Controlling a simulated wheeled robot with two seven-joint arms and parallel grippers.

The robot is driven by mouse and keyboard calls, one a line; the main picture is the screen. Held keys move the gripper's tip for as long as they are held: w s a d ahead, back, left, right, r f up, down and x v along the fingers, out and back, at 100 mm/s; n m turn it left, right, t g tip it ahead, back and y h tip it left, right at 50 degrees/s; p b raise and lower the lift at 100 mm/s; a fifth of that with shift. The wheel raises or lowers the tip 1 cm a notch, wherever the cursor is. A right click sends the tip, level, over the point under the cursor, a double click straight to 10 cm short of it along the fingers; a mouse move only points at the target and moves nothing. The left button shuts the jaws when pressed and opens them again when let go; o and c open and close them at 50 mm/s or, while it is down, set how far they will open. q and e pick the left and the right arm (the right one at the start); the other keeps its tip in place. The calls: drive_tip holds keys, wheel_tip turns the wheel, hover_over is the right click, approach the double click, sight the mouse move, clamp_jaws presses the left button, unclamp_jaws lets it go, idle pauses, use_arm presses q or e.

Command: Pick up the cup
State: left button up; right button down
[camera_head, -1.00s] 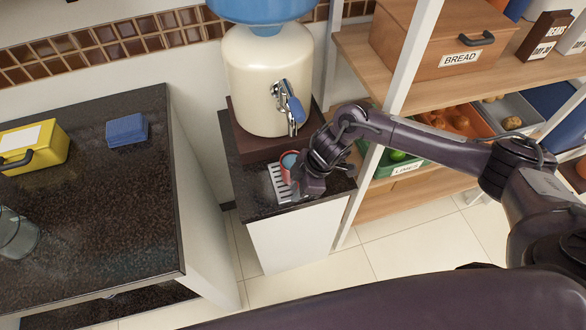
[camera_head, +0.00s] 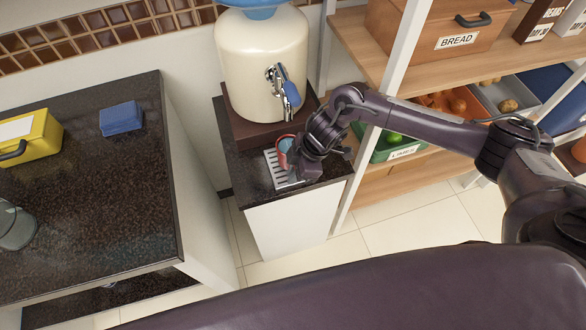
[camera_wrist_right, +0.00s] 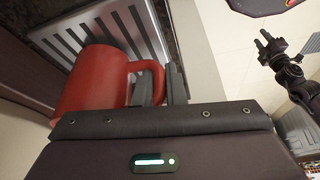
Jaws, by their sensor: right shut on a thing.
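The red cup (camera_head: 284,146) with a light blue inside is at the drip tray (camera_head: 276,172) under the dispenser's tap. My right gripper (camera_head: 293,168) is beside it and partly hides it. In the right wrist view the cup (camera_wrist_right: 95,85) shows its handle towards me, and my right fingers (camera_wrist_right: 163,84) are shut on that handle. The cup is over or on the slotted tray; I cannot tell if its base touches. My left gripper (camera_wrist_right: 263,38) shows small at the upper right of the wrist view, its fingers apart and empty.
The water dispenser (camera_head: 262,70) with a blue-lever tap stands just behind the cup. A shelf with a bread box (camera_head: 430,35) and produce bins stands close on the right. A dark counter (camera_head: 90,200) with a yellow box and a blue block is on the left.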

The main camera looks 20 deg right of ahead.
drive_tip(key=shift+r, duration=0.5)
drive_tip(key=shift+s+r+b, duration=0.2)
drive_tip(key=shift+r+b, duration=0.1)
drive_tip(key=shift+r, duration=0.7)
drive_tip(key=s+b, duration=0.2)
drive_tip(key=s, duration=1.5)
drive_tip(key=shift+s+d, duration=0.3)
